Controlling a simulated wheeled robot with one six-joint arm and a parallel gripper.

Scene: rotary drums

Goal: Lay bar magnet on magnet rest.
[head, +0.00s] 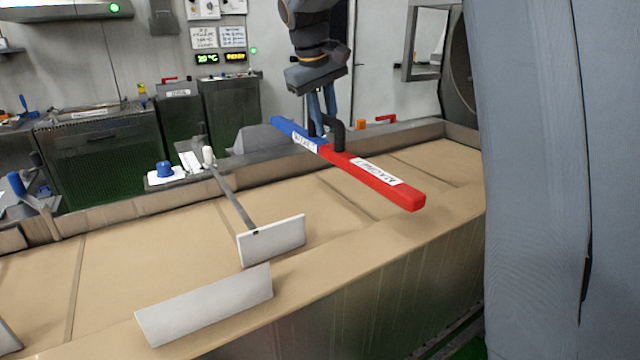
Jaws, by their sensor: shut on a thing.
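The bar magnet (372,176) is a long bar, blue at its far left end and red at its near right end, with white labels and a black handle on top. My gripper (326,122) points down and is shut on the magnet at this handle. The magnet appears held above the tan surface (320,215), with its red end toward the front right. No part is clearly marked as the magnet rest. A grey sloped block (260,138) stands behind the blue end, partly hidden by it; I cannot tell whether it is the rest.
A white-bladed scraper (272,240) with a long handle lies left of the magnet. A white plate (205,305) is at the front edge. A blue knob (164,169) and a red-handled part (386,118) are along the back edge. Tan surface at left is mostly clear.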

